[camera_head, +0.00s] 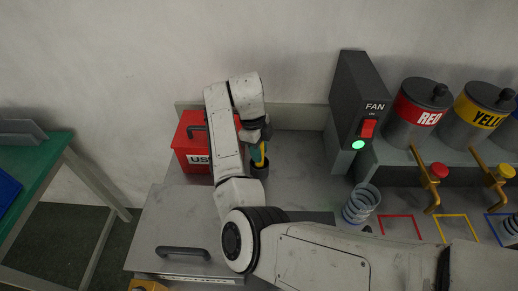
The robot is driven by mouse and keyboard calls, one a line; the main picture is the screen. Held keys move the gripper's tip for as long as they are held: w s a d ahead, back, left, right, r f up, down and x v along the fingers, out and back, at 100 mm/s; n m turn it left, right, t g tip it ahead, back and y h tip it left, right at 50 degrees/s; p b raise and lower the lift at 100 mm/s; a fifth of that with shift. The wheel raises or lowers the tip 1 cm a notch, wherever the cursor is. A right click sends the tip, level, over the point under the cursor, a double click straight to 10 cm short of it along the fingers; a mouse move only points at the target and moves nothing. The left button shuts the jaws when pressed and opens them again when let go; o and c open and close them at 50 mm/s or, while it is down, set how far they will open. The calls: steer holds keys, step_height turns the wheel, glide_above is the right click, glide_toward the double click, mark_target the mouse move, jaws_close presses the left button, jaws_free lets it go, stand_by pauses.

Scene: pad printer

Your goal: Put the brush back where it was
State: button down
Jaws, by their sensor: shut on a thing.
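The brush (257,155) shows as a small yellow and blue piece below my gripper (258,143). My gripper points down and is shut on the brush; my own arm hides most of its fingers. The brush is directly above or in a small dark round piece (260,170) at the back of the grey worktop. I cannot tell whether this dark piece is a holder or the brush's own lower end, nor whether the brush touches the worktop.
A grey fan unit (357,110) with a green light stands to the right. A clear ringed cup (360,204), red (416,116) and yellow (478,117) canisters with taps are farther right.

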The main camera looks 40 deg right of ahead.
steer(key=c, duration=0.8)
jaws_free()
steer(key=shift+f, duration=0.1)
steer(key=r, duration=0.4)
steer(key=w+r, duration=0.1)
steer(key=r, duration=0.7)
steer(key=shift+w+a+r, duration=0.1)
steer(key=shift+w+a, duration=0.25)
